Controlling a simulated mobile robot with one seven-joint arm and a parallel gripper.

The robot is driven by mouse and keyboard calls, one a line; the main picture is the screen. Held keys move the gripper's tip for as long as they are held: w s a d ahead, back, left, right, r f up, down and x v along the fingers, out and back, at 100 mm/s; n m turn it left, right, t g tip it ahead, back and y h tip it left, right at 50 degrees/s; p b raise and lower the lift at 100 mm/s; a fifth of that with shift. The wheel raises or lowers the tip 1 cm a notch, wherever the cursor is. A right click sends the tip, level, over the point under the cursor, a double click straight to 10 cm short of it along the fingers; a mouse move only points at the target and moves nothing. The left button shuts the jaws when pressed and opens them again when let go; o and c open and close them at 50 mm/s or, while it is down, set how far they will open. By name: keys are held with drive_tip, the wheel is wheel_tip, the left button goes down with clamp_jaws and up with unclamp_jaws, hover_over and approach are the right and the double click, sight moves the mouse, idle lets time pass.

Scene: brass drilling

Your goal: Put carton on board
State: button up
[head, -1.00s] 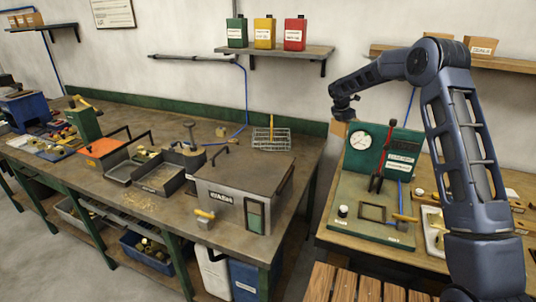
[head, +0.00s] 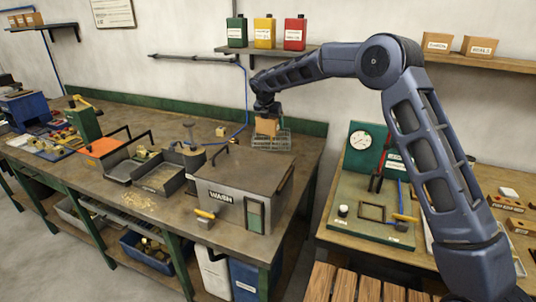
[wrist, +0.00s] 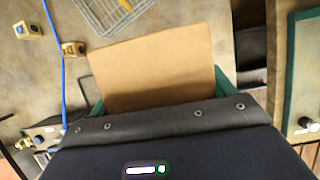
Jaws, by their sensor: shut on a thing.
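My gripper (head: 267,114) is shut on a plain brown carton (head: 267,127) and holds it in front of the wire basket (head: 272,143) near the back of the long bench. Its height above the bench is hard to judge. In the wrist view the carton (wrist: 155,65) fills the space between the green finger pads (wrist: 160,98). The green-backed fixture board (head: 367,217) lies on the right bench with a gauge and a red lever. Which board the task names is not clear from the pictures.
A grey WASH box (head: 238,190) and metal trays (head: 160,178) stand on the long bench. A wall shelf (head: 285,49) holds three coloured cans. The right shelf (head: 480,61) holds two labelled cartons. A slatted wooden surface (head: 365,285) is at the front.

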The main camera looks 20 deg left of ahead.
drive_tip(key=shift+s+a+f, duration=0.2)
drive_tip(key=shift+s, duration=0.05)
wheel_tip(320, 180, down, 20)
drive_tip(key=shift+r, duration=0.25)
drive_tip(key=shift+f, duration=0.1)
drive_tip(key=o, duration=1)
drive_tip(key=v, duration=1.2)
drive_tip(key=shift+w, duration=0.1)
